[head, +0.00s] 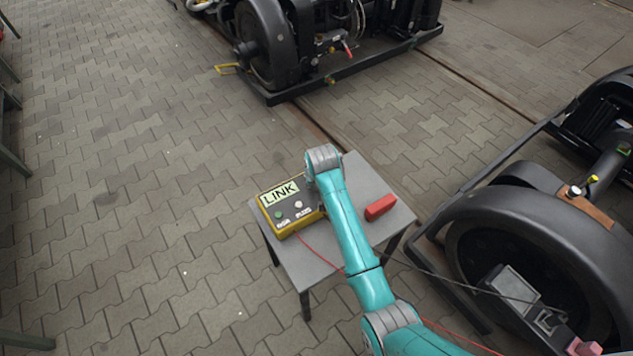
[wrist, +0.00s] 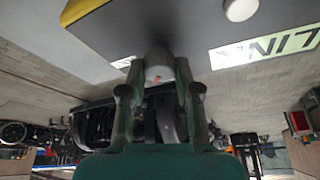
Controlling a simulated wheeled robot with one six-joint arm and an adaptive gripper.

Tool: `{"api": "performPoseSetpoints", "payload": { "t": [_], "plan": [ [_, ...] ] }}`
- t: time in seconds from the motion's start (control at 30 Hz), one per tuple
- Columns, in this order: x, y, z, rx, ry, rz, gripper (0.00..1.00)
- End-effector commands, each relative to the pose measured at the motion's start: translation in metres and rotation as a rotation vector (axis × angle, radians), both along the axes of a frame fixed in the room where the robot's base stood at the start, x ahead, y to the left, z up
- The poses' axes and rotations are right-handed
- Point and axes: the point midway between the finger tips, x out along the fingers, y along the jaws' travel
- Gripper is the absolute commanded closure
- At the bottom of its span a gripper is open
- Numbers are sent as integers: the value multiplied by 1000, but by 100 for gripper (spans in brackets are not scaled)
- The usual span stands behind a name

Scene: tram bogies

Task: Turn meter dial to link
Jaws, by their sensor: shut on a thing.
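The yellow meter (head: 271,219) with a dark face stands on the grey table, and its display (head: 279,193) reads LINK. The display also shows, partly cut off, at the right of the wrist view (wrist: 265,50). In the head view my arm hides the dial and the fingers.
The grey table (head: 311,264) has a red block (head: 380,207) on its right part. A red cable (head: 318,255) and a dark cable (head: 425,269) run near my arm. Black bogies stand behind (head: 268,45) and at right (head: 530,225).

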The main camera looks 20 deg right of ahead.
Motion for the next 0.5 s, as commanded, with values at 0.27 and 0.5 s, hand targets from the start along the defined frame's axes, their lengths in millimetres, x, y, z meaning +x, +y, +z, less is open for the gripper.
{"api": "performPoseSetpoints", "payload": {
  "t": [0.27, 0.5],
  "plan": [
    [-1, 0, -1, 0, 3, -6, 100],
    [-1, 0, -1, 0, 3, -4, 42]
  ]
}}
